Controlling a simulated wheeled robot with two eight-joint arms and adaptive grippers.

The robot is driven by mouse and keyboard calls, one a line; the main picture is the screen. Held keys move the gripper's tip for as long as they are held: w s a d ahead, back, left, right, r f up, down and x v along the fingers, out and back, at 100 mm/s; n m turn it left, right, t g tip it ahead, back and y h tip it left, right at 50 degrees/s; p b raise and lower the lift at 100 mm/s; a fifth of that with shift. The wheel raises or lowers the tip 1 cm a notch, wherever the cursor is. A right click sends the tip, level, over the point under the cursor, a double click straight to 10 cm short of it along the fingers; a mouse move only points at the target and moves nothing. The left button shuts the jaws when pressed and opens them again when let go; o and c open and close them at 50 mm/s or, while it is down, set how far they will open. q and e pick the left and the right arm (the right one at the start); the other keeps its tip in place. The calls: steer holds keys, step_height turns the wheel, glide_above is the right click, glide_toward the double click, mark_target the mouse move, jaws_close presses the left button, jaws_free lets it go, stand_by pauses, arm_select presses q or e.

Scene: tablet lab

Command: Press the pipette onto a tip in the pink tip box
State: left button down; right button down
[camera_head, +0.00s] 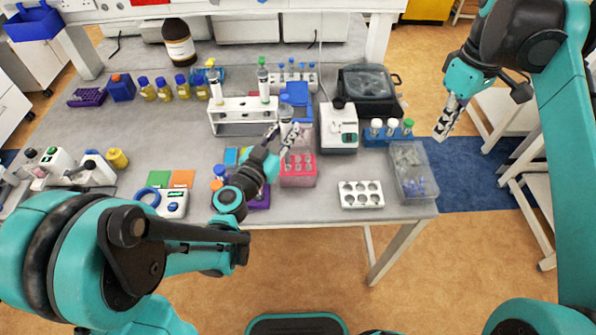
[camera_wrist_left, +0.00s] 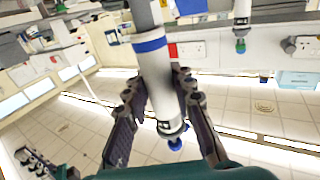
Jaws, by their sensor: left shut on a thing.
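My left gripper (camera_head: 285,137) is shut on a white pipette (camera_head: 286,113) and holds it above the back edge of the pink tip box (camera_head: 298,180). In the left wrist view the pipette (camera_wrist_left: 153,62), with its blue band, runs between the two fingers of the left gripper (camera_wrist_left: 158,88). The pipette's lower end is hidden behind the gripper in the head view, so I cannot tell whether it touches a tip. Several pale tips show in the pink box. My right gripper (camera_head: 446,119) hangs beyond the table's right edge; its finger opening is unclear.
A white rack (camera_head: 243,117) with pipettes stands behind on the left. A white device (camera_head: 338,130) stands right of the pink box. A white well block (camera_head: 361,195) and a clear bin (camera_head: 411,172) lie further right. Grey table (camera_head: 160,140) is bare at centre-left.

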arm_select(q)
steer(key=shift+f+b, duration=0.9)
steer(key=shift+b, duration=0.05)
stand_by(1.3)
steer(key=shift+r, duration=0.2)
stand_by(0.6)
